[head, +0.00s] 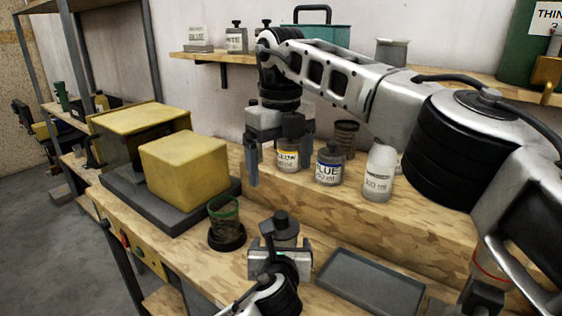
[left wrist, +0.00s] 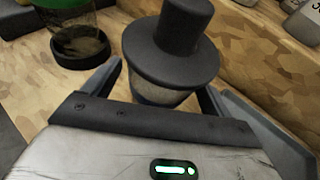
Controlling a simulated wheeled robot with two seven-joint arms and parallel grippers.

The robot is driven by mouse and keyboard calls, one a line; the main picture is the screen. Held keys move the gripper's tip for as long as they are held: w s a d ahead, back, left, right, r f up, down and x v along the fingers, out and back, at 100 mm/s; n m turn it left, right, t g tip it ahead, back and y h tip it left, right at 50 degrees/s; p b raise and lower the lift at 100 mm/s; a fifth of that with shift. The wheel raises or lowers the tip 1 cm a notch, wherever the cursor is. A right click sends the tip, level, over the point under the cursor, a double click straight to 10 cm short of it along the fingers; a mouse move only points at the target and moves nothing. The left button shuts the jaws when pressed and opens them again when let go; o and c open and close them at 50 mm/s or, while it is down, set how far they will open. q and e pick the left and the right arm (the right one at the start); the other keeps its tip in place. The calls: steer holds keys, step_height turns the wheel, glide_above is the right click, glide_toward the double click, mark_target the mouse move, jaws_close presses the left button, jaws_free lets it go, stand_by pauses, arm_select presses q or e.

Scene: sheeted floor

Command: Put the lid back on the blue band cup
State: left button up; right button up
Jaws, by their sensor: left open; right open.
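In the left wrist view the lid (left wrist: 172,45), with a thick knob, sits over the greyish cup body (left wrist: 160,95). My left gripper (head: 284,246) is open, its fingers on either side of the cup. A clear cup with a green band (head: 224,208) stands on a dark round base to its left, without a lid. My right gripper (head: 280,160) is open, above the ledge by the yellow-labelled bottle.
A grey tray (head: 370,283) lies at the right. A yellow block (head: 184,165) sits on a dark slab at the left.

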arm_select(q)
steer(key=v, duration=1.5)
steer(key=shift+s, duration=0.25)
steer(key=shift+a, duration=0.1)
